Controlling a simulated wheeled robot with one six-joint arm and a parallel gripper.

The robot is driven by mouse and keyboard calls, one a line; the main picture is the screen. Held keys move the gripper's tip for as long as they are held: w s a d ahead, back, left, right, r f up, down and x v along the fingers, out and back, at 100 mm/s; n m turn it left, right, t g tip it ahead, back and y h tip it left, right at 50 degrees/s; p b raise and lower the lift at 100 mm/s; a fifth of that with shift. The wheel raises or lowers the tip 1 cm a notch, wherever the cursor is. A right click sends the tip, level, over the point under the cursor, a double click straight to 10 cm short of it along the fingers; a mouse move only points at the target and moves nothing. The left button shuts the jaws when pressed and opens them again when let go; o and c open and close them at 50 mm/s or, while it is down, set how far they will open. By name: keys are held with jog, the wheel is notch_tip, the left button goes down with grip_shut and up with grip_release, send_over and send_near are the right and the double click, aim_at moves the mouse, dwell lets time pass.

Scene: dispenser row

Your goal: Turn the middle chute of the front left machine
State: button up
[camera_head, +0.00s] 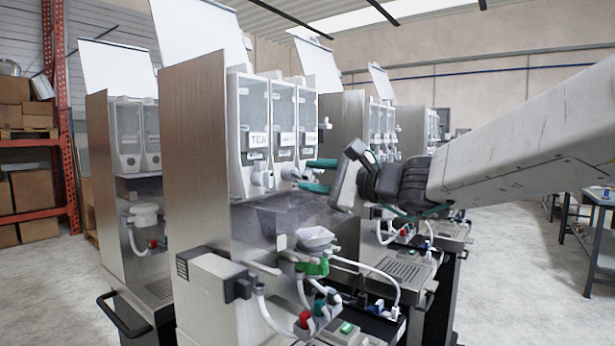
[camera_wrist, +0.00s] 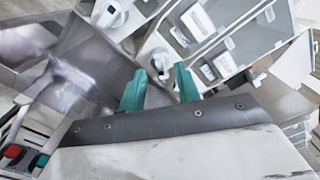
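The front left machine (camera_head: 200,130) has a brushed metal side and a row of three clear-fronted canisters, one labelled TEA. White chutes stick out below them: the left chute (camera_head: 262,178) and the middle chute (camera_head: 290,173). The right chute is not clearly visible in the head view. My gripper (camera_head: 303,174) is open, its two green fingers pointing at the middle chute. In the wrist view my gripper (camera_wrist: 160,72) has the white middle chute (camera_wrist: 159,58) just beyond and between its fingertips. Whether the fingers touch it, I cannot tell.
Another chute (camera_wrist: 110,13) lies up and left in the wrist view. A white funnel bowl (camera_head: 315,238) and hoses are below the canisters. A second machine (camera_head: 125,190) stands at left, and more stand behind my arm. A shelf of boxes (camera_head: 30,115) is at far left.

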jog(key=v, duration=0.5)
jog(key=shift+s+d, duration=0.2)
jog(key=shift+d, duration=0.05)
jog(key=s+d+f+n+g+h, duration=0.2)
jog(key=s+f+n+g+h, duration=0.5)
jog(key=s+f, duration=0.85)
jog(key=s+d+f+n+g+h, duration=0.1)
jog(key=s+d+f+n+h, duration=0.2)
jog(key=s+d, duration=0.4)
jog(key=s+d+f+n+g+h, duration=0.1)
jog(key=s+d+f+n+h, duration=0.2)
jog(key=s+d, duration=0.4)
jog(key=d+f+h, duration=0.1)
jog(key=d+f, duration=0.1)
jog(key=d, duration=0.1)
jog(key=shift+s+n+g, duration=0.3)
jog(key=shift+s, duration=0.05)
jog(key=shift+a, duration=0.1)
